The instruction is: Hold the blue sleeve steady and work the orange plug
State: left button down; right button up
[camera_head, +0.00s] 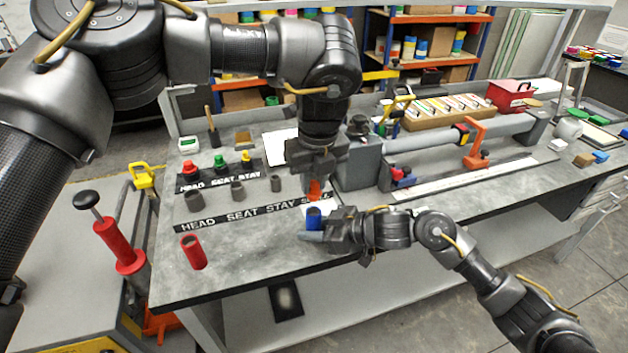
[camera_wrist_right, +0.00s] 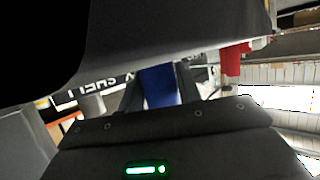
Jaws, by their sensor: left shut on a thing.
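The orange plug (camera_head: 315,190) is in my left gripper (camera_head: 316,180), whose jaws are shut on it from above. The blue sleeve (camera_head: 314,218) stands on the bench just below the plug. In the head view I cannot tell whether the plug touches the sleeve. My right gripper (camera_head: 316,236) lies low at the sleeve. In the right wrist view the blue sleeve (camera_wrist_right: 160,86) sits between the two dark fingers of the right gripper (camera_wrist_right: 161,92). I cannot tell whether they press on it.
Several grey sleeves (camera_head: 237,194) and coloured plugs (camera_head: 219,164) stand behind, by lettered strips (camera_head: 245,214). A grey block (camera_head: 358,165) is close to the right.

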jog(key=o, duration=0.4)
jog(key=shift+o, duration=0.2)
jog(key=v, duration=1.2)
